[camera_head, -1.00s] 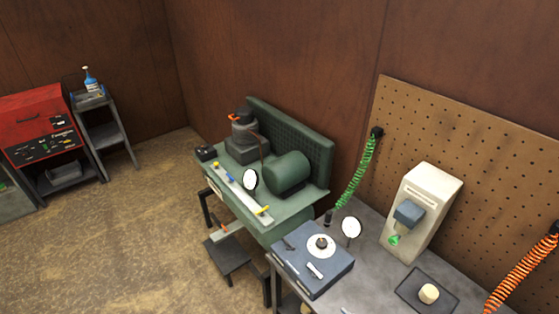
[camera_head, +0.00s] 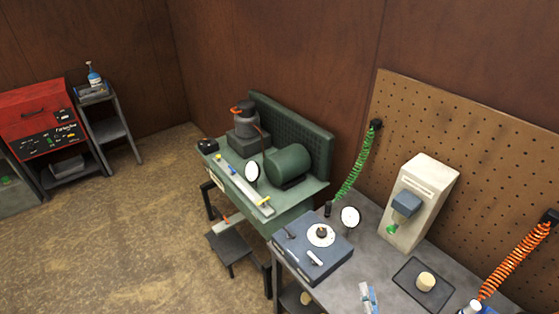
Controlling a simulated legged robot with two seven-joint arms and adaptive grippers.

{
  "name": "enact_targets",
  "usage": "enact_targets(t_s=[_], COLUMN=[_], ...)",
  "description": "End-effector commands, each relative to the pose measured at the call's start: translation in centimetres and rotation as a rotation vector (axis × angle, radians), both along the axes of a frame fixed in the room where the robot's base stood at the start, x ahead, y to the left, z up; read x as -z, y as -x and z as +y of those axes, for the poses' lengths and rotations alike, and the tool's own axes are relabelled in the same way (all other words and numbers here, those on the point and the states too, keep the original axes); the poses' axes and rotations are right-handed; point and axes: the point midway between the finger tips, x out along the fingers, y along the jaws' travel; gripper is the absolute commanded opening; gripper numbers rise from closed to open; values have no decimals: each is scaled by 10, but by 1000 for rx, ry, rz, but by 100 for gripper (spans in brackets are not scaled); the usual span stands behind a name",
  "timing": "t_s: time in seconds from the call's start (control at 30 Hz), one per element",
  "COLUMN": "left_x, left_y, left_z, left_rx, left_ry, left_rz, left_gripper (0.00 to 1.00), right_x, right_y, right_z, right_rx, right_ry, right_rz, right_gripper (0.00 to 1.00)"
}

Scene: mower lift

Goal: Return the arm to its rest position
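No part of either arm or gripper can be made out in the head view, so I cannot see what either one holds. The grey workbench (camera_head: 368,263) at the lower right carries a blue-grey box (camera_head: 300,262) with a round white dial on top. A small light blue and white item (camera_head: 369,298) lies near the bench's front edge, cut by the frame bottom. A white-topped item (camera_head: 474,307) shows only partly at the bottom edge.
A green machine (camera_head: 290,167) stands on a green bench against the wall. A cream dispenser (camera_head: 424,198) stands before the pegboard (camera_head: 470,150), with green (camera_head: 353,165) and orange (camera_head: 515,258) coiled hoses. A red cabinet (camera_head: 32,108) is far left. The floor (camera_head: 120,240) is clear.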

Motion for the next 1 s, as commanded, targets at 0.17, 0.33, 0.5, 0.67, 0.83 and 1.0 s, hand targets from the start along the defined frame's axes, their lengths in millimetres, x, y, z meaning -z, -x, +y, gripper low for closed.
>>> enact_targets(t_s=[0.17,0.33,0.5,0.67,0.83,1.0], left_x=[0,0,0,0,6,14], left_y=[6,5,2,1,0,0], left_z=[1,1,1,0,0,1], left_rx=[0,0,0,0,0,1], left_ry=[-1,-2,-1,0,0,0], left_rz=[9,8,4,2,0,1], left_gripper=[0,0,0,0,0,0], right_x=[32,94,130,144,186,252], right_y=[29,78,125,167,175,169], right_z=[-55,-48,-10,32,49,50], right_rx=[384,706,934,1105,1185,1205], right_ry=[-743,-1273,-1577,-1747,-1781,-1766], right_rz=[131,350,576,790,888,901], right_gripper=[40,40,40,40,40,40])
